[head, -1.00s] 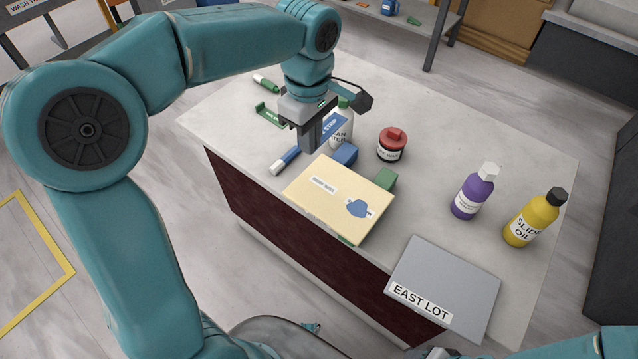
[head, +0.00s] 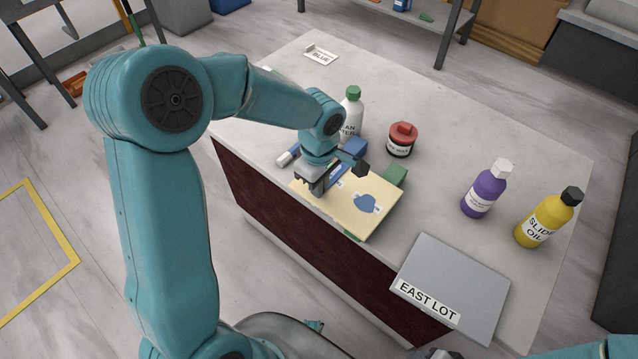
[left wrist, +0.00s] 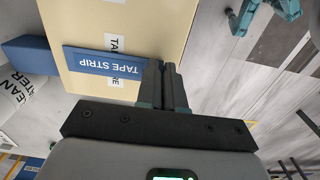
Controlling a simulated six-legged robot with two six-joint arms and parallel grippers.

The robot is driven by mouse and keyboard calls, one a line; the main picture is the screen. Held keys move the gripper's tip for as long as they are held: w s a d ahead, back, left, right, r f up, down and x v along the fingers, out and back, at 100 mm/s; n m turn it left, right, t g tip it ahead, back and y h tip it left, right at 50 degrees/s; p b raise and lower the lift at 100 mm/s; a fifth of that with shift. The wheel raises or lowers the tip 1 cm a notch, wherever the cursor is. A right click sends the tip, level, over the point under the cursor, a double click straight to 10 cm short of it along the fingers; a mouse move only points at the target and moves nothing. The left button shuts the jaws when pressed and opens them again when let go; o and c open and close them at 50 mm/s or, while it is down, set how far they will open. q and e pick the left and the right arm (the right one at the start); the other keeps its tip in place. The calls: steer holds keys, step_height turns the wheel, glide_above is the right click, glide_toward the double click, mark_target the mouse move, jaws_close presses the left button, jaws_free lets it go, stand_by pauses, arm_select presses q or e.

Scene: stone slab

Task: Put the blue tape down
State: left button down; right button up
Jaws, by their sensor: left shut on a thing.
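My left gripper (head: 322,190) is shut on the blue tape strip (left wrist: 105,61), a flat blue piece lettered TAPE STRIP. It is over the left part of a cream board (head: 375,222), which also fills the middle of the left wrist view (left wrist: 80,20). The strip crosses a white label on the board and hides its middle. In the head view the strip (head: 339,171) shows only partly behind the gripper. I cannot tell whether it touches the board. A blue patch (head: 364,203) lies on the board. Only a sliver of what may be my right gripper shows at the bottom edge.
Behind the board are a blue block (head: 355,147), a green block (head: 395,175), a white bottle (head: 351,112) and a red-lidded jar (head: 402,140). Purple (head: 480,195) and yellow (head: 545,222) bottles stand right. A grey EAST LOT panel (head: 455,270) lies in front. The slab's middle right is clear.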

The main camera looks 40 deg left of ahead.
arm_select(q)
steer(key=shift+s, duration=0.1)
steer(key=shift+f+b, duration=0.15)
steer(key=shift+b, duration=0.15)
steer(key=c, duration=1.3)
jaws_free()
steer(key=shift+o, duration=0.2)
steer(key=shift+r, duration=0.2)
steer(key=shift+r+p, duration=0.3)
steer(key=shift+p, duration=0.1)
step_height(320, 180, up, 12)
steer(key=shift+f+p, duration=0.25)
steer(key=shift+p, duration=0.2)
